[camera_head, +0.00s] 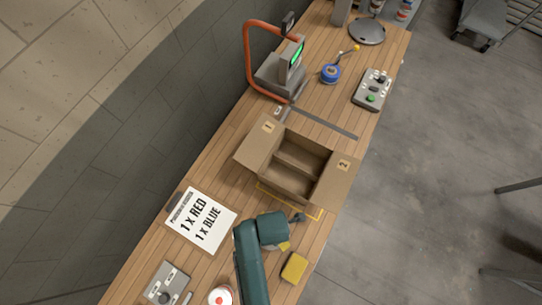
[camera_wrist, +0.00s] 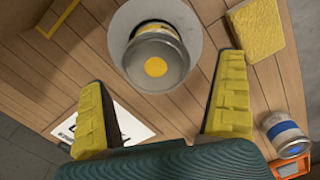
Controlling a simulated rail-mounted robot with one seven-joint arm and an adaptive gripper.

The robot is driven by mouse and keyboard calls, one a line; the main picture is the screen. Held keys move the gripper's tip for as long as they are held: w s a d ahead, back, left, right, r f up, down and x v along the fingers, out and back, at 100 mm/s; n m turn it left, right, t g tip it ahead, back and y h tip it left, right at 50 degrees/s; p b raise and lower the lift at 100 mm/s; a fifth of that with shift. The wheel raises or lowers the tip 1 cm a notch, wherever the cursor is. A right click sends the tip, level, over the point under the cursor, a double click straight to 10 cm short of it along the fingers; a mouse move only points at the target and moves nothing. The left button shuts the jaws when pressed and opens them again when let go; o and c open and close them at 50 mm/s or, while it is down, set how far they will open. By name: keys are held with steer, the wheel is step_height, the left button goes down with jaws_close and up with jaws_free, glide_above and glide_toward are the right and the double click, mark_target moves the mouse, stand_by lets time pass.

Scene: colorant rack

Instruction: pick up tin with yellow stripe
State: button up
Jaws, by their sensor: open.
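The tin with the yellow stripe (camera_wrist: 155,68) is in the upper middle of the wrist view, with a yellow dot on its grey end and a yellow band on its side. It appears over a round grey disc (camera_wrist: 208,62). My gripper (camera_wrist: 163,72) is open, with one yellow-padded finger on each side of the tin and a gap to each. Nothing is held. In the head view my gripper (camera_head: 287,232) is over the table below the box, and the yellow-striped tin is hidden there.
A blue-striped tin (camera_wrist: 287,134) stands at lower right in the wrist view. A red-marked tin (camera_head: 220,296) is at the head view's bottom edge. A yellow block (camera_head: 294,267), an order sheet (camera_head: 201,219) and an open cardboard box (camera_head: 338,180) are nearby.

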steer(key=f, duration=0.5)
steer(key=shift+a+f, duration=0.2)
steer(key=shift+a, duration=0.1)
steer(key=shift+w, duration=0.1)
steer(key=c, duration=1.2)
